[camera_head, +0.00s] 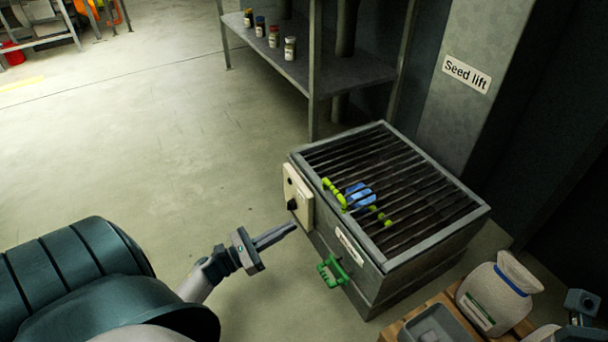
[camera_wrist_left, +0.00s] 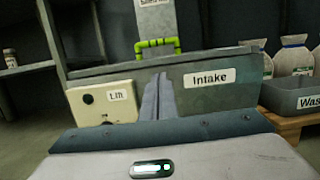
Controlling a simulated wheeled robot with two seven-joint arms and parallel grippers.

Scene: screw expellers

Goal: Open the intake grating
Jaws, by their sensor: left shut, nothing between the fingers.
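The intake box (camera_head: 420,262) is a grey metal box with a barred grating (camera_head: 420,190) lying flat on its top. A yellow-green handle (camera_head: 335,193) is on the grating; it also shows above the box in the left wrist view (camera_wrist_left: 157,44). A blue object (camera_head: 360,195) shows at the bars beside the handle. My left gripper (camera_head: 292,229) is shut and empty, left of the box and apart from the handle. Its fingers (camera_wrist_left: 157,95) point at the box front by the Intake label (camera_wrist_left: 209,78). My right gripper (camera_head: 582,304) is only partly in view at the right edge.
A cream control box (camera_head: 297,194) with a dark knob sticks out from the intake's left side. A white sack (camera_head: 497,293) and grey tray (camera_head: 437,326) stand at lower right.

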